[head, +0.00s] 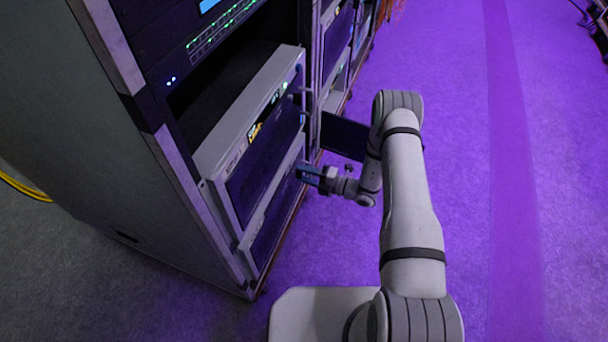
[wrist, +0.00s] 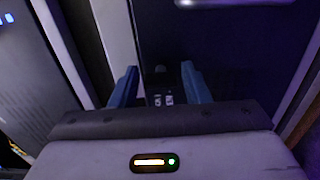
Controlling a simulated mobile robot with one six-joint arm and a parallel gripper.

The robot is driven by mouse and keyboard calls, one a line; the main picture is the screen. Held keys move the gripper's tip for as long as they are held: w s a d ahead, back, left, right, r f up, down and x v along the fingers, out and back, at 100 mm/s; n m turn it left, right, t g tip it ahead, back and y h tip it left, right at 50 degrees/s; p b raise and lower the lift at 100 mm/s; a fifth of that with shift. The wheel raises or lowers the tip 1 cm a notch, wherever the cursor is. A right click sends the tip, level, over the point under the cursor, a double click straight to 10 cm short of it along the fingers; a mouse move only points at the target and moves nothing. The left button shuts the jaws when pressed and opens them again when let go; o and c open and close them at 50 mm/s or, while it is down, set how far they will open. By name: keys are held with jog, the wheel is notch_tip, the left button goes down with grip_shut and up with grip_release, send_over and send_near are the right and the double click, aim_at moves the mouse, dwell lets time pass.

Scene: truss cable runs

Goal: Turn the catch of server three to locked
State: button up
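My gripper (head: 304,175) is level with the lower grey-edged server (head: 262,237), close to the right end of its front. In the wrist view its two blue fingers (wrist: 160,84) are apart with nothing between them. Beyond the fingers is a dark panel (wrist: 235,55) with two small pale marks (wrist: 163,100) and a small faint round spot above them. I cannot tell whether this is the catch or how it is turned. No server number is readable. Above, a larger server (head: 262,145) sticks out of the rack.
The rack (head: 150,190) stands at left, with a lit unit (head: 220,30) on top. A dark flat panel (head: 345,135) juts out behind my gripper. More racks continue at the back. The purple floor (head: 480,170) at right is open. A yellow cable (head: 25,188) lies at far left.

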jog(key=shift+o, duration=1.2)
jog(key=p+v, duration=0.1)
jog(key=v, duration=0.6)
jog(key=shift+s+d+p, duration=0.2)
jog(key=shift+d+p, duration=0.15)
